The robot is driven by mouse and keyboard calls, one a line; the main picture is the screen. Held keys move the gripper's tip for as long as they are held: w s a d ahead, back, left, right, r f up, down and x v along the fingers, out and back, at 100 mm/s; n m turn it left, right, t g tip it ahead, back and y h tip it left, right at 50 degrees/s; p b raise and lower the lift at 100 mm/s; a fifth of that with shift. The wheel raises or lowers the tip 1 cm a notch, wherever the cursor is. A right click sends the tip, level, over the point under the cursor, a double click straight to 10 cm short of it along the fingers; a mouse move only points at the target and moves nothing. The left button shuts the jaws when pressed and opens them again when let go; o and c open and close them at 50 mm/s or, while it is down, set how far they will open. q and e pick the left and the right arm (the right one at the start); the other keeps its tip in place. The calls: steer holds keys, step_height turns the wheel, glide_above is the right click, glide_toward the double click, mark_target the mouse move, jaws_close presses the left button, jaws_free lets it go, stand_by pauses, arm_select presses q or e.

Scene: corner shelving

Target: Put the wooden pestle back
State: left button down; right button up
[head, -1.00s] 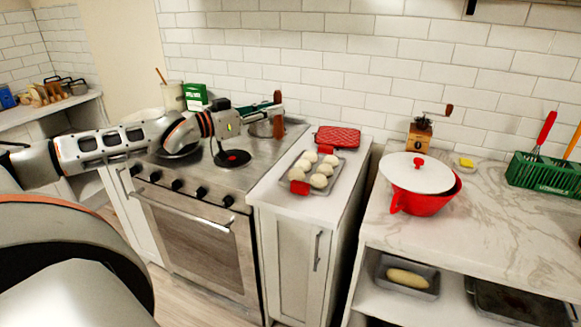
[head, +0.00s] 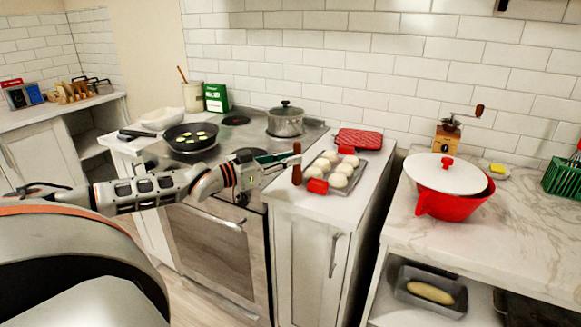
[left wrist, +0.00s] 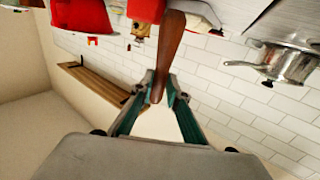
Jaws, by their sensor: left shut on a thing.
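The wooden pestle (head: 297,166) is a dark reddish-brown rod. My left gripper (head: 284,158) is shut on it, with the pestle roughly upright in the head view. They are in front of the baking tray's left end; the head view does not settle the height above the counter. In the left wrist view the pestle (left wrist: 171,45) stands out between the green-lined fingers of the left gripper (left wrist: 157,95). My right gripper is not in view. I cannot make out a mortar or holder for the pestle.
A lidded pot (head: 285,121) and a frying pan (head: 190,137) sit on the stove. A red pot with white lid (head: 452,200) stands right, across a gap. Marble counter beside it is partly bare.

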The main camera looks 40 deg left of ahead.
arm_select(q)
steer(key=shift+f, duration=1)
steer(key=shift+f, duration=0.1)
steer(key=c, duration=2)
jaws_free()
steer(key=shift+o, duration=0.2)
